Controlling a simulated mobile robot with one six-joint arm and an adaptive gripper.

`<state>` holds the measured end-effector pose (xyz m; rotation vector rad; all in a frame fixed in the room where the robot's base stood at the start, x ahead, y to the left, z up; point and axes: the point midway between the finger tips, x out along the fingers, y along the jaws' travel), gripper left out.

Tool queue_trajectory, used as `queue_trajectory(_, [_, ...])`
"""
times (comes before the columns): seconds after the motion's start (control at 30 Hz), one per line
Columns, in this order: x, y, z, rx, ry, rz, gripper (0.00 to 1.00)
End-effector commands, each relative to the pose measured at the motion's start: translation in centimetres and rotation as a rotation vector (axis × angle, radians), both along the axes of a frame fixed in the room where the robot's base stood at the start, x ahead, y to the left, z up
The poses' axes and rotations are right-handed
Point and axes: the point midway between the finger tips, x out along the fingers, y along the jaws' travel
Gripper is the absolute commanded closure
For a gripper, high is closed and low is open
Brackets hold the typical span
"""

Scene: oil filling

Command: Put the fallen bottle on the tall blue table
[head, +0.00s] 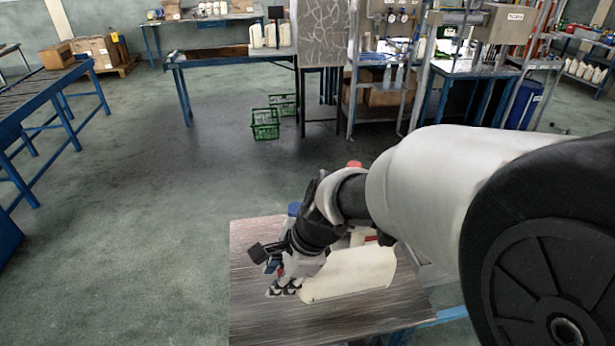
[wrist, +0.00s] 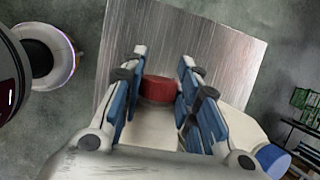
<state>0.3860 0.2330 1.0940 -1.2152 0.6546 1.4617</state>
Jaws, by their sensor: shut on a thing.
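A cream bottle (head: 352,276) lies on its side at the grey wood-grain top of a small table (head: 250,255), part of whose blue frame shows at lower right. My gripper (head: 284,285) is at the bottle's left end in the head view. In the wrist view its two blue-padded fingers (wrist: 158,100) stand on both sides of the bottle's red cap (wrist: 158,89), shut on the bottle's cap end. The cream body (wrist: 150,133) is below the cap. I cannot tell whether the bottle touches the tabletop. My arm hides part of the table.
A blue cap (wrist: 272,160) shows beside the cream shape in the wrist view. A red-topped thing (head: 354,164) is mostly hidden behind my arm. A blue-legged table (head: 215,57) and green crates (head: 265,124) stand farther back. A blue roller table (head: 45,95) is at left; the floor between is clear.

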Motion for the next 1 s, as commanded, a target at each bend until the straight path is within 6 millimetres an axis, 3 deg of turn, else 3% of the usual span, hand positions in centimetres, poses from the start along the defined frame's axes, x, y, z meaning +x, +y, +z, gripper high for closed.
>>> queue_trajectory(0.03, [0.0, 0.0, -1.3, -0.001, 0.002, 0.000, 1.00])
queue_trajectory(0.1, [0.0, 0.0, -2.1, 0.000, 0.001, 0.000, 1.00])
queue_trajectory(0.37, [0.0, 0.0, -3.9, 0.000, 0.000, 0.000, 1.00])
queue_trajectory(0.6, [0.0, 0.0, -8.1, 0.000, 0.001, -0.001, 1.00])
queue_trajectory(1.0, [0.0, 0.0, -8.5, 0.000, -0.001, 0.001, 1.00])
